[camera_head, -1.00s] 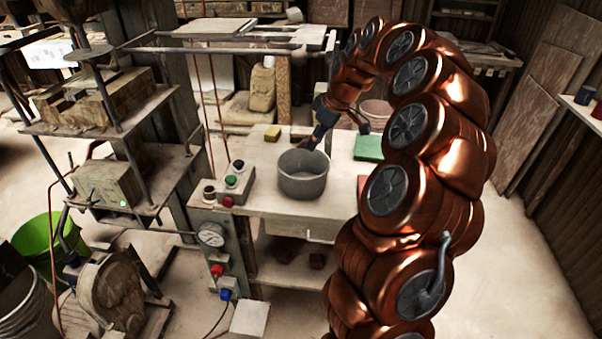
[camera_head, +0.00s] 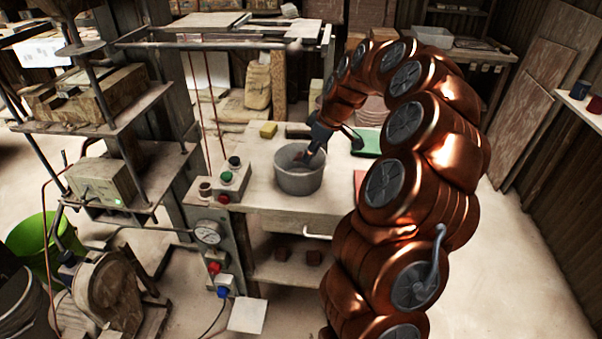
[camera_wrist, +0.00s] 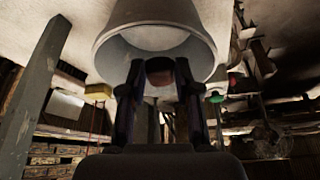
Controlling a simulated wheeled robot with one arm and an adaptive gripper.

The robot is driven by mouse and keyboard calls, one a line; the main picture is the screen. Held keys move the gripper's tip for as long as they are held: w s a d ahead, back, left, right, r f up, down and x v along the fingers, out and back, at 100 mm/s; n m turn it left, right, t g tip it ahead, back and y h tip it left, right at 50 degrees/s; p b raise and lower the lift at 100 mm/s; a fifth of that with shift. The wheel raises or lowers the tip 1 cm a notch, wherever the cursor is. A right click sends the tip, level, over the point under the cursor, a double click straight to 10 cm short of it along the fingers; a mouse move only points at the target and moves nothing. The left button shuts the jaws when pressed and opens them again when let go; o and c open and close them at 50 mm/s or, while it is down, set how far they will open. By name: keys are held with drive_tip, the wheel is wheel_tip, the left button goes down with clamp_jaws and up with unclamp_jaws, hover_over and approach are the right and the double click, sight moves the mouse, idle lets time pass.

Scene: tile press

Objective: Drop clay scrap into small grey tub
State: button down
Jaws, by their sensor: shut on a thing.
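The small grey tub (camera_head: 298,183) stands upright on the work table, its opening facing up. My gripper (camera_head: 309,152) reaches in from the far right side and points down over the tub's mouth. It is shut on a small reddish-brown clay scrap (camera_head: 301,156), which appears against the tub's opening. In the wrist view the scrap (camera_wrist: 159,70) sits between the two dark fingers, with the pale tub (camera_wrist: 158,38) behind it. I cannot tell whether the scrap is below the rim or just above it.
A control box (camera_head: 232,176) with buttons stands left of the tub. A yellow block (camera_head: 268,130) lies behind it, and a green pad (camera_head: 367,143) lies to the right. The press frame rises at the left. The table front is clear.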

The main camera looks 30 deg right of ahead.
drive_tip(key=c, duration=0.7)
unclamp_jaws()
drive_tip(key=shift+c, duration=0.2)
drive_tip(key=v, duration=1.2)
